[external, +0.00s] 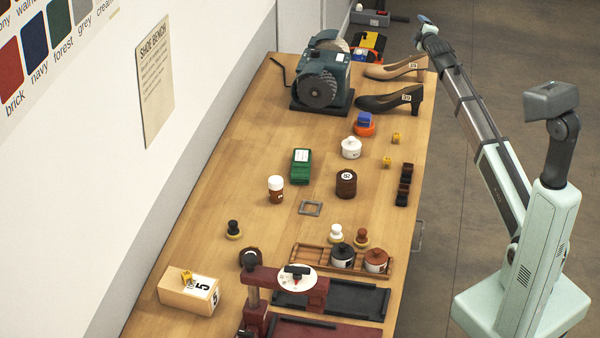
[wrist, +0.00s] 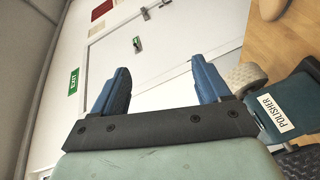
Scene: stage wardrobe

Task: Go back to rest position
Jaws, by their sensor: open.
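My gripper (wrist: 160,90) shows in the wrist view with its two blue fingers spread wide and nothing between them. Beyond the fingers are a white door and a green exit sign (wrist: 74,80). In the external view my pale green arm stands at the right and stretches up toward the far right corner of the bench. The gripper itself is hard to make out there, near the top of the arm. It is clear of the bench items.
A wooden bench (external: 240,150) holds a teal polisher (external: 322,75), two heeled shoes (external: 392,100), jars, a green box (external: 301,165), a wooden tray (external: 312,257) and a dark red press (external: 270,290). The polisher is close at the right in the wrist view. Floor right of the bench is open.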

